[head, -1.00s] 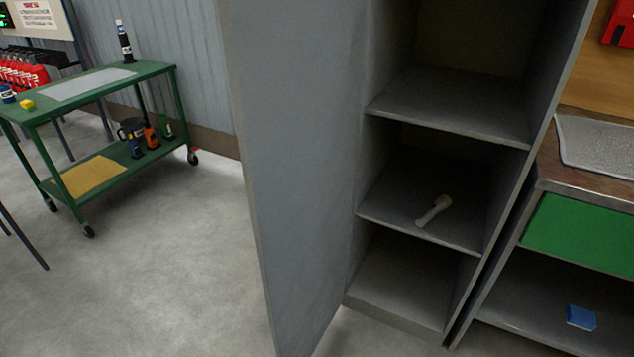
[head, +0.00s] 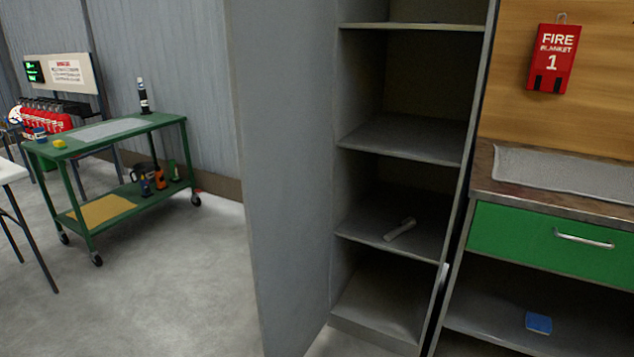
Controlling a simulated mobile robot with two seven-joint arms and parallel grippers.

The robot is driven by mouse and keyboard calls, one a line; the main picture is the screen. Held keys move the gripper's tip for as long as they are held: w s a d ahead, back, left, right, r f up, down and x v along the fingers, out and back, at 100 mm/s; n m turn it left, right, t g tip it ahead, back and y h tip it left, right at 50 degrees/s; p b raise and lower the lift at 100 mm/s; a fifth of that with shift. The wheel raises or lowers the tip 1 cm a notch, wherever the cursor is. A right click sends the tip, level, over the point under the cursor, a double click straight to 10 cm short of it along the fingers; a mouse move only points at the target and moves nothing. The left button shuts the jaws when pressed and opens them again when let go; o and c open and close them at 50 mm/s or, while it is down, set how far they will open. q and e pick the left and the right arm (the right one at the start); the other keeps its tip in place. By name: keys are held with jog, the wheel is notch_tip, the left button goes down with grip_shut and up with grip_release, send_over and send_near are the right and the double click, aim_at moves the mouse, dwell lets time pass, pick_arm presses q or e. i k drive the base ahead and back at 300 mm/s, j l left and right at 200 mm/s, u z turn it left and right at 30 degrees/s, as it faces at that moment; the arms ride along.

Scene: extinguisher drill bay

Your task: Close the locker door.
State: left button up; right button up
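The grey locker door (head: 282,180) stands wide open, hinged on the locker's left side and swung out toward me. The grey locker (head: 398,190) shows several open shelf spaces. A pale, short cylindrical object (head: 400,229) lies on one of its lower shelves. Neither of my grippers shows in the head view, and nothing touches the door. The door's top and bottom edges run out of the picture or close to its edge.
A green cart (head: 110,130) with bottles stands at the left. A workbench with a green drawer (head: 545,240) stands close to the locker's right side, a red fire blanket box (head: 553,58) above it. A blue block (head: 538,322) lies on its lower shelf. Floor left of the door is clear.

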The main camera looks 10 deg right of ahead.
aim_at(280, 55)
jog(key=z, duration=1.4)
jog(key=j+z, duration=0.1)
jog(key=j, duration=0.3)
jog(key=i+j+z, duration=0.15)
jog(key=j, duration=0.25)
jog(key=i+j, duration=0.1)
jog(key=j, duration=0.55)
jog(key=i+j, duration=0.1)
jog(key=j, duration=1.25)
jog(key=i+j, duration=0.15)
jog(key=j, duration=0.5)
